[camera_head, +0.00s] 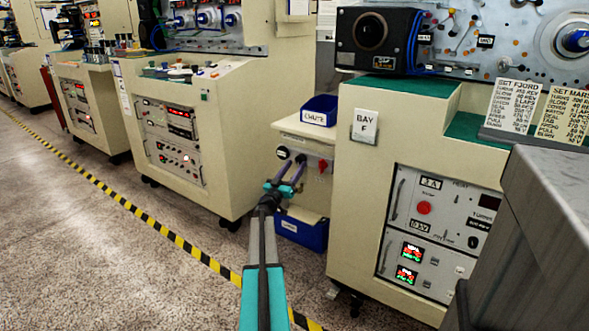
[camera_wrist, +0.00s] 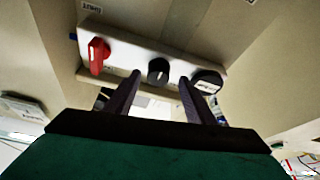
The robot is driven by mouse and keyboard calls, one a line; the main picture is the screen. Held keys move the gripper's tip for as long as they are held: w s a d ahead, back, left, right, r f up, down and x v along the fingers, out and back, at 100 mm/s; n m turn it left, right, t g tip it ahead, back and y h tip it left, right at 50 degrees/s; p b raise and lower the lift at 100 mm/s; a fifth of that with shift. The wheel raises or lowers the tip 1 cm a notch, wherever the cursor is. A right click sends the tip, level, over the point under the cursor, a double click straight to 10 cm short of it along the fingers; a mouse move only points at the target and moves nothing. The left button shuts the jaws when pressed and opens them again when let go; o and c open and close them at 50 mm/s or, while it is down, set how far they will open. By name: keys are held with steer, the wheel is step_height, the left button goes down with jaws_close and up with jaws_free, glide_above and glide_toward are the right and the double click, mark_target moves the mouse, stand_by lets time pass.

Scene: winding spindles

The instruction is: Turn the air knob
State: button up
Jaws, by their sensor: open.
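A white panel box (camera_head: 312,140) in the gap between two cabinets carries a dark round dial, a black knob and a red handle. In the wrist view a black knob (camera_wrist: 158,70) is in the middle, the red handle (camera_wrist: 98,55) at left and the round dial (camera_wrist: 207,82) at right. I cannot read which control is marked air. The red handle also shows in the head view (camera_head: 322,167). My gripper (camera_head: 292,164) is open and points at the panel. In the wrist view the black knob appears between its fingertips (camera_wrist: 159,80); contact cannot be told.
A blue bin (camera_head: 320,111) marked CHUTE sits on the box, and another blue bin (camera_head: 301,229) is below. The Bay F cabinet (camera_head: 354,210) stands close at right, another cabinet (camera_head: 226,140) at left. Free floor (camera_head: 130,255) lies at left, crossed by a striped line.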

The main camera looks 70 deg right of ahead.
steer(key=shift+x, duration=0.8)
